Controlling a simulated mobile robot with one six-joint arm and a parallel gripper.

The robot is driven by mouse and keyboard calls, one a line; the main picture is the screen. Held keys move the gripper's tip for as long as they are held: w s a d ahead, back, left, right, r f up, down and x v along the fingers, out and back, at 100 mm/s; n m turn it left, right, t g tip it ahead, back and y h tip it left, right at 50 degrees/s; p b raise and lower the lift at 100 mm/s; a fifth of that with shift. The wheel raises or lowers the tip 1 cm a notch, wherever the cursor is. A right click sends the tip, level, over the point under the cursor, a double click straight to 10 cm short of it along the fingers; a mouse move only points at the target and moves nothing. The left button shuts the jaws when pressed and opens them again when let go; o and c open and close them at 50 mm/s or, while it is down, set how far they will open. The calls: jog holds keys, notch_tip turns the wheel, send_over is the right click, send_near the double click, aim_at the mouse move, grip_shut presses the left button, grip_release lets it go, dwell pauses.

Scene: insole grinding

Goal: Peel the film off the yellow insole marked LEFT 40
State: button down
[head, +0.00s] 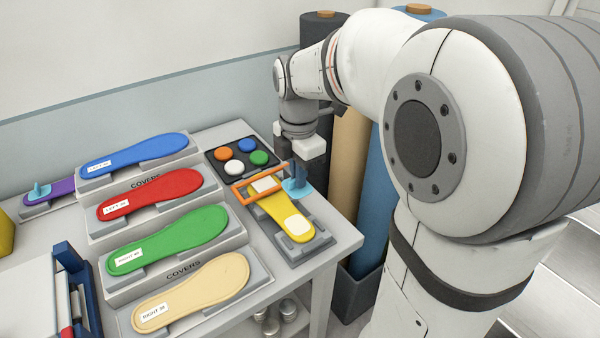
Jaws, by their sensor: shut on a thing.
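The yellow insole (272,207) lies in a grey holder (310,238) near the table's right edge. It has a white patch at its near end and a white label at its far end; the writing is too small to read. An orange frame (239,194) sits around its far part. My gripper (299,164) points down beside that far end, shut on the upright tab of a light blue piece (298,188), which looks like film. The piece's flat lower part hangs at the insole's right side; I cannot tell if it touches the insole.
Blue (140,153), red (160,190), green (175,236) and beige (205,285) insoles lie on stepped stands at left. A purple insole (62,188) bears a similar blue piece. A black tray (242,143) with coloured discs is behind. Tall rolls (350,150) stand beyond the table's right edge.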

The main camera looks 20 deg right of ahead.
jog(key=shift+r+p, duration=1.05)
jog(key=shift+r, duration=0.4)
